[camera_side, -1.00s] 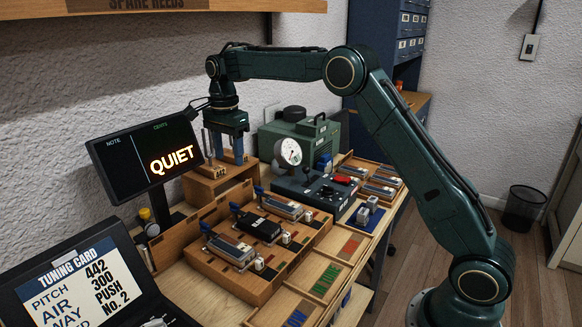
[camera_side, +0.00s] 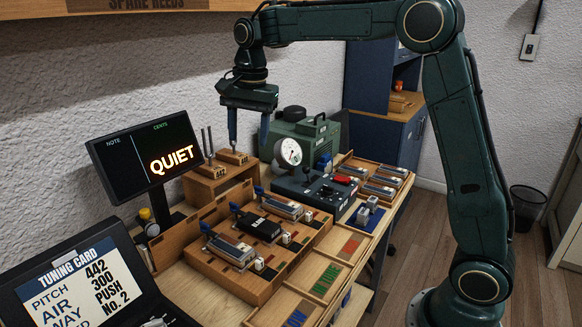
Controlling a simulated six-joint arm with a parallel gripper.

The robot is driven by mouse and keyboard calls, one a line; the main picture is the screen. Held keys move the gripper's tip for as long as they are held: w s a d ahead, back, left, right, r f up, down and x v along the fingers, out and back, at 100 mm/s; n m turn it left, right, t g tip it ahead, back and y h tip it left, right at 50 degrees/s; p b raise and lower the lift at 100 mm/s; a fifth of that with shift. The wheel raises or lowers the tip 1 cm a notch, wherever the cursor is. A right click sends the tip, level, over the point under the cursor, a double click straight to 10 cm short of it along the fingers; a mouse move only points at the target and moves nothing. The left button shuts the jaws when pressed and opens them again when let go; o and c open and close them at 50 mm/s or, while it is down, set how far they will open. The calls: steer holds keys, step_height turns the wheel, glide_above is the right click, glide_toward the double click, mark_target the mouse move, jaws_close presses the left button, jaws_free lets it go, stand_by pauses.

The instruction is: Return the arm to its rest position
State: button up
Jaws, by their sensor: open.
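My gripper (camera_side: 249,130) hangs from my dark green arm and points down. Its two blue fingers are spread apart with nothing seen between them. It is above and behind the workbench, near the tuning forks (camera_side: 207,145) on the wooden box (camera_side: 208,190) and to the left of the green machine (camera_side: 304,140). The left finger overlaps the fork bases in the picture; I cannot tell how close it is in depth. My upper arm stands nearly upright at the right, and my forearm reaches left across the top of the view.
The display (camera_side: 145,155) reads QUIET. The wooden reed rack (camera_side: 220,275), the pressure gauge (camera_side: 289,152), the control box (camera_side: 316,193) and a tray of reeds (camera_side: 370,168) fill the bench. A shelf (camera_side: 200,6) runs along the wall above. A bin (camera_side: 525,207) stands on the floor.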

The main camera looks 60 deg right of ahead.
steer(key=s+a+r+n+t, duration=0.25)
steer(key=s+n, duration=0.45)
steer(key=s, duration=1)
steer(key=s+f+n+t, duration=0.1)
steer(key=s+f+n, duration=0.1)
steer(key=s, duration=0.5)
steer(key=s+f+n, duration=0.3)
steer(key=s+n, duration=0.1)
steer(key=s, duration=0.2)
steer(key=shift+s+f+n+t, duration=0.2)
steer(key=shift+s+n+t, duration=0.1)
steer(key=shift+s+t, duration=0.1)
